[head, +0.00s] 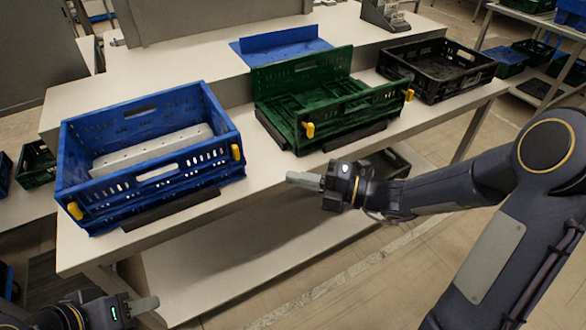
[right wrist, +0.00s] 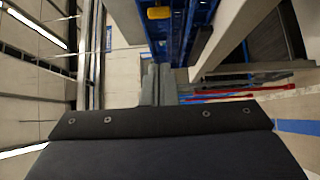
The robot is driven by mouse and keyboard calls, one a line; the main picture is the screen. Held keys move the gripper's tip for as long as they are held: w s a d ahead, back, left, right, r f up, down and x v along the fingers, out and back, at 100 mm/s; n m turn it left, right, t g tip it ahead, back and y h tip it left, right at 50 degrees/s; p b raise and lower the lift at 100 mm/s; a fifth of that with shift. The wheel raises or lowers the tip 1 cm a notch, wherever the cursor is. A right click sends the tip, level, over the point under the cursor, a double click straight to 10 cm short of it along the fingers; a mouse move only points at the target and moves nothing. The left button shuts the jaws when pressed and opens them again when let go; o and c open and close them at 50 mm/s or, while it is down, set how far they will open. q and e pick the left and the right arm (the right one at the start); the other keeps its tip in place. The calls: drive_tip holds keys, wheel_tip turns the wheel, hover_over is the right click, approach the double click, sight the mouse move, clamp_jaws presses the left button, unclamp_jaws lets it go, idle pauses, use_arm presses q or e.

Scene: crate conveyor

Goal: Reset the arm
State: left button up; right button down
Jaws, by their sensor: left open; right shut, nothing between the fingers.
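My right gripper (head: 304,181) is shut and empty in front of the table edge, below the green crate. Its closed fingers (right wrist: 158,85) also show in the right wrist view. My right arm reaches in from the right side of the head view. My left gripper (head: 146,305) is open at the bottom left of the head view, low in front of the table and apart from any crate. Part of it is cut off by the frame edge.
A blue crate (head: 190,182) with yellow latches holds a pale slab. A green crate (head: 350,115) with folded-down parts and a black crate (head: 470,75) stand along the white table (head: 95,258). A blue folded panel (head: 280,45) lies behind. Shelves stand at right.

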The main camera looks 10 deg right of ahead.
drive_tip(key=s+r+n+g+h+p, duration=0.2)
drive_tip(key=s+r+n+g, duration=0.1)
drive_tip(key=s+n, duration=0.55)
drive_tip(key=s+r+n+g+h+p, duration=0.25)
drive_tip(key=s+r+n, duration=0.2)
drive_tip(key=n, duration=0.75)
drive_tip(key=s+d+n+t+h+p, duration=0.3)
drive_tip(key=s+d+n+h, duration=0.4)
drive_tip(key=n, duration=1.2)
drive_tip(key=shift+s+d+r+h+p, duration=0.15)
drive_tip(key=shift+s+d+h+p, duration=0.4)
drive_tip(key=shift+d, duration=0.85)
drive_tip(key=shift+s, duration=0.3)
